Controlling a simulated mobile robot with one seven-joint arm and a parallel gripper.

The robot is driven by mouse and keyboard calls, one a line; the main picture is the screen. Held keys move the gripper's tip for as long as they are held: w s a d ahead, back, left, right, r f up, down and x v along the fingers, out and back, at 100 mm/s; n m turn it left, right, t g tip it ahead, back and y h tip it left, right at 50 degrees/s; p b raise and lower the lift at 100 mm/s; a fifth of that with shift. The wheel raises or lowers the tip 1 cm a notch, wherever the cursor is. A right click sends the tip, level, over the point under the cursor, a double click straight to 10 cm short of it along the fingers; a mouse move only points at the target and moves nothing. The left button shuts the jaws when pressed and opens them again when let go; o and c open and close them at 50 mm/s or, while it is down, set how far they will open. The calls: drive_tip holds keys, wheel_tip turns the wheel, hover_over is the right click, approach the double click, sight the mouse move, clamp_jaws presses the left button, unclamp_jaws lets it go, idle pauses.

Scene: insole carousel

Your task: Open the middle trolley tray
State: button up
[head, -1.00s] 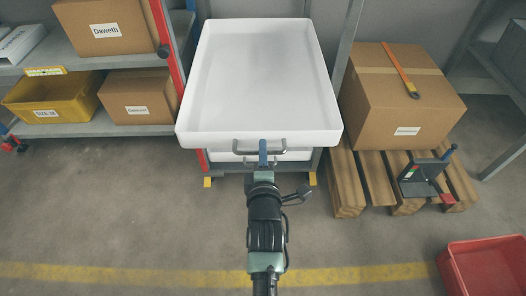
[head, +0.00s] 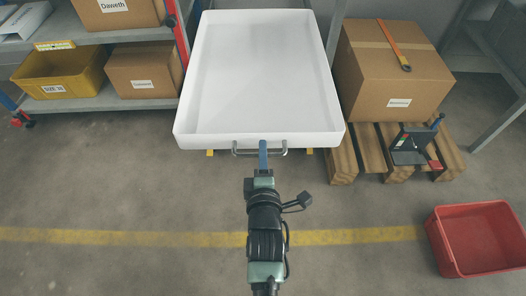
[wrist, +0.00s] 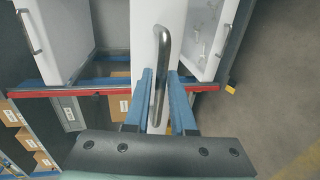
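A long white tray (head: 265,75) is pulled out towards me in the head view. It looks empty and has a grey bar handle (head: 275,151) on its front. My gripper (head: 263,146) is on this handle. In the wrist view the blue fingers (wrist: 160,75) lie close on either side of the handle (wrist: 160,45), shut on it. Also in the wrist view, another white tray (wrist: 62,30) with a handle lies on the left and a third (wrist: 205,40) on the right. In the head view, anything under the pulled-out tray is hidden.
A large carton (head: 395,85) on a wooden pallet (head: 342,165) stands right of the tray, with a dark bracket (head: 408,153) on the pallet. Shelves with a yellow bin (head: 60,75) and cartons are on the left. A red crate (head: 440,245) lies at lower right. Floor around my arm is clear.

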drive_tip(key=shift+o, duration=1.2)
drive_tip(key=p+v, duration=0.4)
drive_tip(key=v, duration=0.9)
drive_tip(key=shift+p, duration=0.4)
